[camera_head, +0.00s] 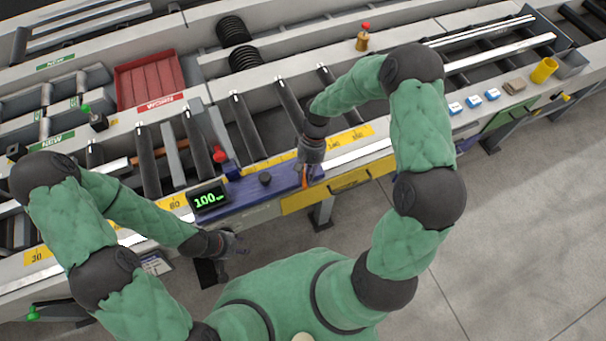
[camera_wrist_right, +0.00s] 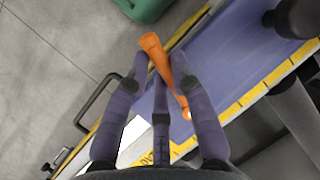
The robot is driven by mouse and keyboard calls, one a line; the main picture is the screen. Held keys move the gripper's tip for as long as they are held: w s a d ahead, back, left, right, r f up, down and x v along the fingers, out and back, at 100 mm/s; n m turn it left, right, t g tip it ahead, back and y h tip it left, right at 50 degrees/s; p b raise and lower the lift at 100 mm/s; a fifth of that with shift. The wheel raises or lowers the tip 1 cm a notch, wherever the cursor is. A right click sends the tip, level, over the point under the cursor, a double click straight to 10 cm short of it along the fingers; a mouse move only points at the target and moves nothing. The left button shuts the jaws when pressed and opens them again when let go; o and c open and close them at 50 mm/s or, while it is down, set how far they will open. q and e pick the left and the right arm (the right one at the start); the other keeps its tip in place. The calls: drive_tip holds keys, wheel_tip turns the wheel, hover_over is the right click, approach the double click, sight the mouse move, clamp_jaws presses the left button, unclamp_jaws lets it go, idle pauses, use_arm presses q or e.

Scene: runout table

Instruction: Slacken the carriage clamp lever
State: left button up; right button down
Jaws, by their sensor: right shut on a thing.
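The clamp lever (camera_wrist_right: 153,52) is orange and shows between the fingers of my right gripper (camera_wrist_right: 163,82) in the right wrist view. In the head view only a bit of the orange lever (camera_head: 305,180) shows below my right gripper (camera_head: 308,170), at the right end of the blue carriage (camera_head: 248,187). The right gripper is shut on the lever; the fingers hide part of it. The carriage also shows in the right wrist view (camera_wrist_right: 225,60). My left gripper (camera_head: 240,244) is empty, its fingers apart, in front of the table's near edge.
A yellow scale (camera_head: 350,136) runs along the rail. A red tray (camera_head: 151,80) lies behind rollers. A yellow cup (camera_head: 543,70) stands far right. Floor in front is clear.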

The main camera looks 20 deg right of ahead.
drive_tip(key=shift+d+n, duration=0.25)
drive_tip(key=shift+n, duration=0.25)
drive_tip(key=c, duration=1.1)
unclamp_jaws()
drive_tip(key=shift+r, duration=0.1)
drive_tip(key=v, duration=1.2)
drive_tip(key=shift+w+a, duration=0.15)
drive_tip(key=shift+w, duration=0.05)
